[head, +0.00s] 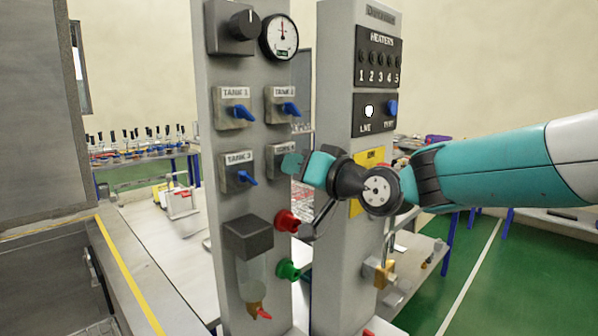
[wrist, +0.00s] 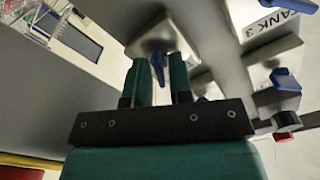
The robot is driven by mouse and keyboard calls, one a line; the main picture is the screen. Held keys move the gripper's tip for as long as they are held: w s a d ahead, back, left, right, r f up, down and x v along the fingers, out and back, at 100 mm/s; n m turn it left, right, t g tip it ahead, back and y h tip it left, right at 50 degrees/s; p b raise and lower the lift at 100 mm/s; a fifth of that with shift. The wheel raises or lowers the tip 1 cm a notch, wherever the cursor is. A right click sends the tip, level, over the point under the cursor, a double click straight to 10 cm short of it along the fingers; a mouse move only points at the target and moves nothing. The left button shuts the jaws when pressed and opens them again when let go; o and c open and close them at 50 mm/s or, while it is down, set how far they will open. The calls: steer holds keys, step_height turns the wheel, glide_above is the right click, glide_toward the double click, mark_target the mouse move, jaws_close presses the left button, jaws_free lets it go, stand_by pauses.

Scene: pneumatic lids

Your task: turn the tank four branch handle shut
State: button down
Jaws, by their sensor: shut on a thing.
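The tank four branch valve plate (head: 274,160) is on the grey column, right of tank 3, its label partly covered. In the head view my gripper (head: 292,164) is in front of it and hides its handle. In the wrist view the blue tank four handle (wrist: 158,66) is between the two fingertips of my gripper (wrist: 159,72), in front of its metal plate (wrist: 165,38). My gripper is shut on this handle. How far the handle is turned is hard to tell.
Blue handles of tank 1 (head: 244,113), tank 2 (head: 291,109) and tank 3 (head: 246,178) are close by. A red knob (head: 287,221) and a green knob (head: 288,269) stick out below. The heater column (head: 338,90) stands close on the right.

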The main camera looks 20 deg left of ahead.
steer(key=shift+f+m, duration=0.1)
steer(key=shift+m, duration=1.5)
steer(key=c, duration=1.3)
jaws_free()
steer(key=shift+s, duration=0.1)
steer(key=shift+b+v, duration=3.2)
steer(key=shift+v, duration=5.5)
